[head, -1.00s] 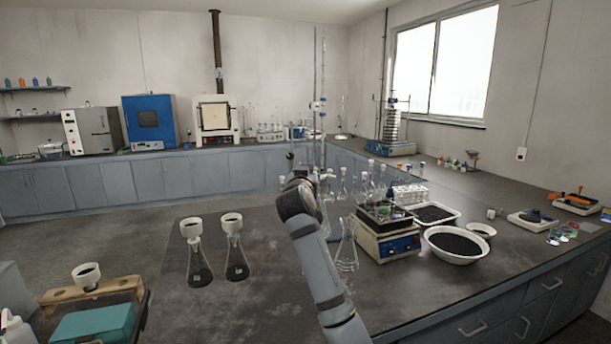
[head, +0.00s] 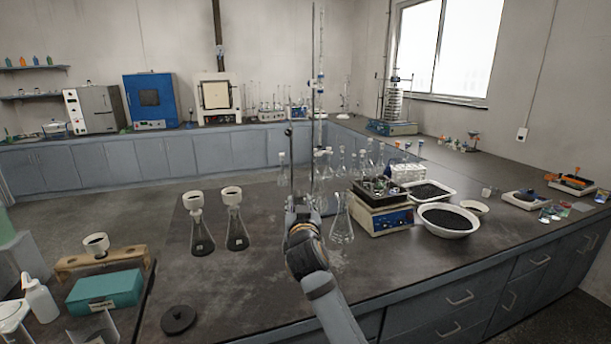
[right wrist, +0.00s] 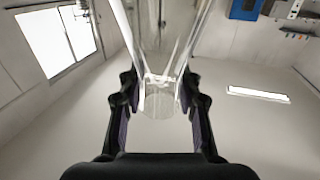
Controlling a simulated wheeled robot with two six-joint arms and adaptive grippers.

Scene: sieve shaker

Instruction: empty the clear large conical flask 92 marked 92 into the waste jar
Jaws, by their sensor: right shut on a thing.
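My right gripper (right wrist: 160,98) is shut on a clear glass piece (right wrist: 163,45). In the right wrist view the glass widens away from the fingers, like part of a flask; no number shows on it. In the head view my right gripper (head: 303,212) is over the dark bench, and my own arm mostly hides it and what it holds. A clear conical flask (head: 341,224) stands on the bench just right of the gripper; its marking is too small to read. I cannot pick out the waste jar. My left gripper is out of view.
Two flasks (head: 202,236) (head: 237,232) with white funnels and dark contents stand to the left. A hotplate (head: 383,219), a white bowl of black grains (head: 448,210) and more glassware are right. A black disc (head: 178,319) lies at the front; a teal box (head: 105,291) is lower left.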

